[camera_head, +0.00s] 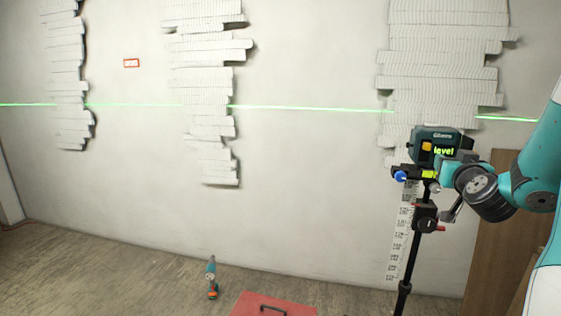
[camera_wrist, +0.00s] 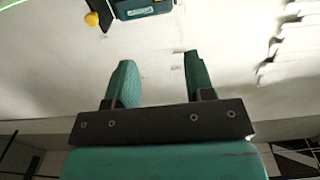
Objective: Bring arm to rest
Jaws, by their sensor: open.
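My arm (camera_head: 530,165) reaches in from the right edge in the head view. Its wrist end is at the laser level (camera_head: 436,145), a dark teal box with a lit "level" display on a black stand. My gripper (camera_wrist: 158,65) is open in the wrist view, with two teal fingers apart and nothing between them. The laser level also shows at the top of the wrist view (camera_wrist: 145,8), beyond the fingertips and apart from them. In the head view the fingers are hard to make out against the level and its mount.
The black stand (camera_head: 413,260) and a measuring staff (camera_head: 397,245) are close to my arm. A brown board (camera_head: 496,225) leans on the wall. A drill (camera_head: 211,278) and a red case (camera_head: 272,303) are on the floor. A green line crosses the wall with white slatted reliefs (camera_head: 215,90).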

